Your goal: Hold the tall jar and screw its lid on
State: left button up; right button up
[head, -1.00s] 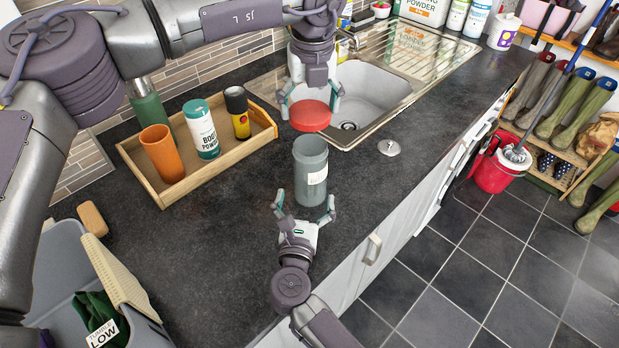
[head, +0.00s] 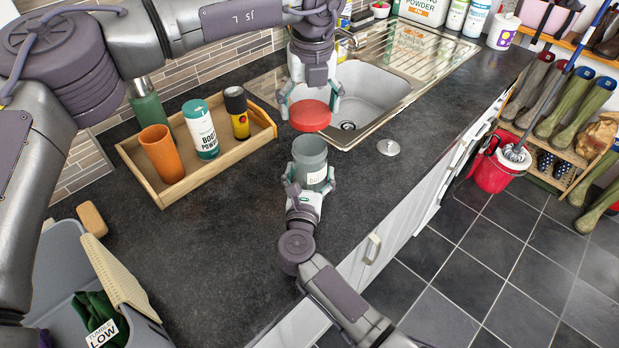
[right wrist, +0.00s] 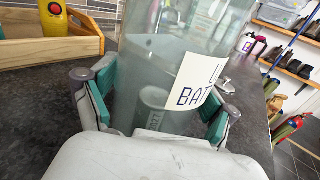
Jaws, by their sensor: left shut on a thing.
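The tall jar (head: 309,152) is grey-green and see-through, with a white label. It stands upright on the dark worktop, its top uncovered. The round red lid (head: 310,115) is held flat in the fingers of my left gripper (head: 309,105), above and just behind the jar, apart from it. My right gripper (head: 309,186) is low at the jar's near side, one finger on each side of it. In the right wrist view the jar (right wrist: 150,75) stands between the green pads, which look close to its wall but not clearly pressed on it.
A wooden tray (head: 173,197) with an orange cup, a white bottle and a yellow-black bottle stands left. The sink (head: 375,95) is behind the lid. A small metal disc (head: 389,147) lies right of the jar. A grey basket (head: 55,270) is at the near left.

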aim_at(310, 137)
jog(key=c, duration=1.2)
pick_arm(q)
jog(key=shift+f, duration=2.5)
jog(key=shift+f, duration=0.85)
jog(key=shift+f, duration=0.55)
